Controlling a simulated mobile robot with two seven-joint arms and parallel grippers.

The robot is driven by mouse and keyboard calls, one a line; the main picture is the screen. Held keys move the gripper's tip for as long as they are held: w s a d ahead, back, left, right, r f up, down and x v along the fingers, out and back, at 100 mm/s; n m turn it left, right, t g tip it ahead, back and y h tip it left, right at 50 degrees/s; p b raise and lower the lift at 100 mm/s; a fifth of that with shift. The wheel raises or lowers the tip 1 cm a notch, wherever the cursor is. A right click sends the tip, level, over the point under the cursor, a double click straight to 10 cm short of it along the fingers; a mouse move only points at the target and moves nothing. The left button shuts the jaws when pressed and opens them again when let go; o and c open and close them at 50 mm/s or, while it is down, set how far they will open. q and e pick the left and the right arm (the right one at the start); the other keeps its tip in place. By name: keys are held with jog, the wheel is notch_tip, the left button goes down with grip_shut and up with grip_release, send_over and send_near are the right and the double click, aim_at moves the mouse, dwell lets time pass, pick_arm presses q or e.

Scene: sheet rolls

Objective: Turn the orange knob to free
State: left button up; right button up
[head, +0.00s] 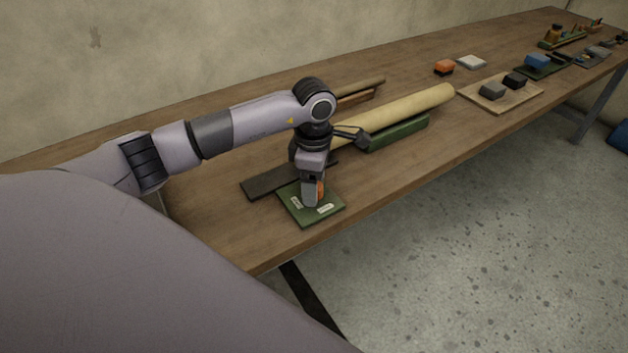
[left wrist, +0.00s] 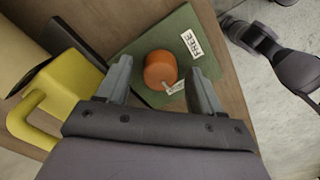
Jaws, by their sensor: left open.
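The orange knob (left wrist: 160,70) stands on a green plate (left wrist: 150,38) on the table, and both also show in the head view, the knob (head: 320,188) partly behind my gripper and the plate (head: 300,219) near the front edge. A white label reading FREE (left wrist: 190,42) lies on the plate beside the knob. A second white label (left wrist: 175,87) is partly hidden and unreadable. My left gripper (left wrist: 159,78) is open, with one finger on each side of the knob; I cannot tell whether they touch it.
A dark flat bar (head: 270,180) lies beside the plate. A long cream roll (head: 410,111) rests by a green block (head: 398,134). A yellow object with a handle (left wrist: 62,92) is close to my left gripper. A board with dark blocks (head: 478,98) is farther right.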

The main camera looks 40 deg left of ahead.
pick_arm(q)
jog(key=c, duration=1.1)
jog(key=shift+o, duration=0.2)
jog(key=shift+n, duration=0.3)
jog(key=n, duration=0.5)
jog(key=shift+r, duration=0.1)
jog(key=n+p, duration=0.1)
jog(key=n, duration=0.3)
jog(key=shift+n, duration=0.4)
jog(key=n, duration=0.3)
jog(key=shift+n+p, duration=0.75)
jog(key=shift+n, duration=1.55)
